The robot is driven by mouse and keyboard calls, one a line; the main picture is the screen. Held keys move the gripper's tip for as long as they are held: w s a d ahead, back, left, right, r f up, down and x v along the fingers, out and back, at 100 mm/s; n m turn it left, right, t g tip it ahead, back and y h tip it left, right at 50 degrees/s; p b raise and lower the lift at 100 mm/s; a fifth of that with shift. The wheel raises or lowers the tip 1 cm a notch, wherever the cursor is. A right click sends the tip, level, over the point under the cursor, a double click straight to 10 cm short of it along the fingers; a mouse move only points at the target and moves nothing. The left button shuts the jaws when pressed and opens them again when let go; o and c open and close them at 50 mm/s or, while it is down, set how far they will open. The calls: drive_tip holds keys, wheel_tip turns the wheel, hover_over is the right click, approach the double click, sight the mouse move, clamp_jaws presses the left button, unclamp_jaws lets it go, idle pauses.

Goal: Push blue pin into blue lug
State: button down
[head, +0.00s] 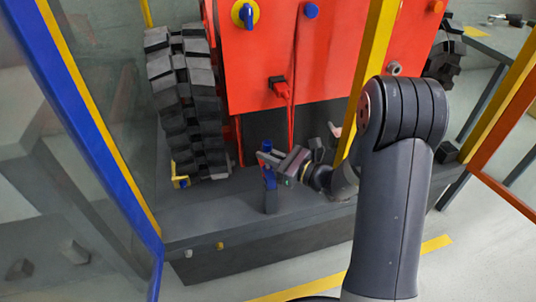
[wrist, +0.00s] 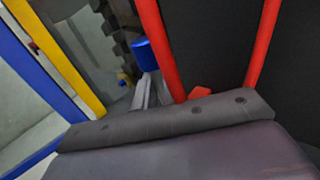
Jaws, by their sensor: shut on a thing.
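The blue pin (head: 269,181) stands upright in the head view, at a short dark grey post (head: 271,204) on the grey ledge. My gripper (head: 268,160) comes in from the right and is shut on the pin, whose blue top shows just above the fingers. In the wrist view the blue pin (wrist: 146,55) shows beyond the gripper body. I cannot tell whether its lower end is inside the post or just in front of it. I cannot make out a blue lug for certain; a round blue part (head: 311,10) sits high on the red machine.
The red machine (head: 340,50) with a tracked wheel (head: 187,105) stands behind the ledge (head: 220,227). A red cable (head: 292,110) hangs from its socket. A yellow bar (head: 372,60) rises beside my arm. A blue and yellow framed panel (head: 95,130) stands left.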

sight(269, 167)
drive_tip(key=shift+f+b, duration=0.5)
drive_tip(key=shift+f, duration=0.15)
idle(0.6)
drive_tip(key=shift+f+b, duration=0.55)
drive_tip(key=shift+f, duration=0.05)
drive_tip(key=shift+f, duration=0.15)
idle(0.7)
drive_tip(key=shift+f+b, duration=0.7)
drive_tip(key=shift+b, duration=0.05)
drive_tip(key=shift+f, duration=0.15)
idle(0.3)
